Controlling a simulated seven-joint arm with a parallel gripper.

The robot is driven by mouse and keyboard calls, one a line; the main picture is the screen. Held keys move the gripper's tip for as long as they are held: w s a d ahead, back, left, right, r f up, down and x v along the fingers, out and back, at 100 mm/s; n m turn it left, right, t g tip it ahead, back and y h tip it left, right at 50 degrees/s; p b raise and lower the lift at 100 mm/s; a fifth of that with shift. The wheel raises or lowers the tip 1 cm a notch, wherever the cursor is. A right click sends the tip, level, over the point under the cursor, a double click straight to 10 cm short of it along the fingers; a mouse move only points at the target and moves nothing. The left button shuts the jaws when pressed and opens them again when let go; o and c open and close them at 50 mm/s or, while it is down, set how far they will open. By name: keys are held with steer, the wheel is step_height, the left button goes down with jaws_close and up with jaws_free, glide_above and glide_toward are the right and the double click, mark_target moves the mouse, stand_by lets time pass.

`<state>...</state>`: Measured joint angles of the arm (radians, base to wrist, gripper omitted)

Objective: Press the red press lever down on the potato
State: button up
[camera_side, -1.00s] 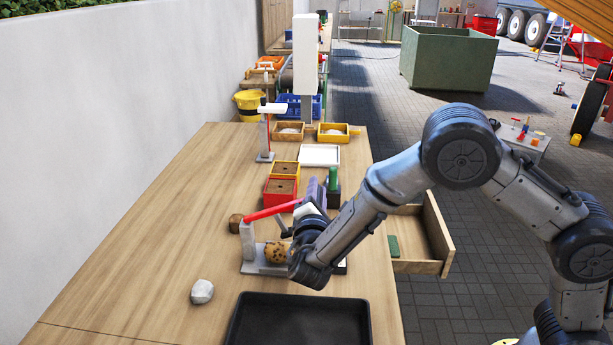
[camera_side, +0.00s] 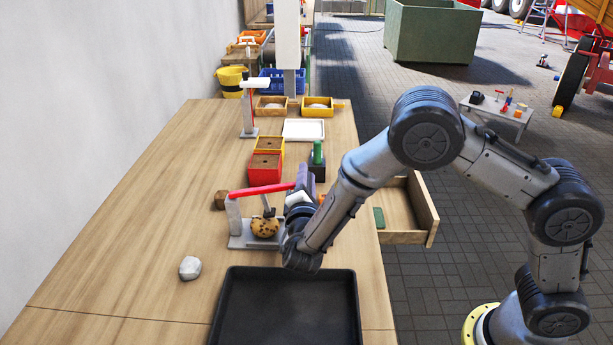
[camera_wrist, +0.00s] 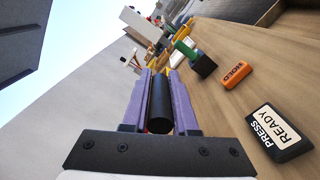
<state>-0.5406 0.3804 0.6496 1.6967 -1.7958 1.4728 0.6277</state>
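The red press lever (camera_side: 265,189) runs from a grey post (camera_side: 233,217) to my gripper (camera_side: 301,184) and is close to level. A brown, dark-speckled potato (camera_side: 265,227) lies on the grey press base (camera_side: 242,241) beneath it. The dark presser foot (camera_side: 268,207) hangs from the lever just over the potato; I cannot tell whether they touch. In the wrist view, my gripper's purple fingers (camera_wrist: 160,98) close around a black cylindrical handle (camera_wrist: 160,105). My wrist hides the right end of the base in the side view.
A black tray (camera_side: 216,312) lies in front of the press, with a pale stone-like lump (camera_side: 190,268) to its left. An open drawer (camera_side: 430,220) is at the right. A "PRESS READY" sign (camera_wrist: 277,133) and orange block (camera_wrist: 237,75) lie beside my gripper.

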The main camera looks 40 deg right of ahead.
steer(key=o, duration=0.3)
steer(key=shift+o, duration=0.2)
steer(key=v, duration=1.4)
steer(key=shift+w, duration=0.1)
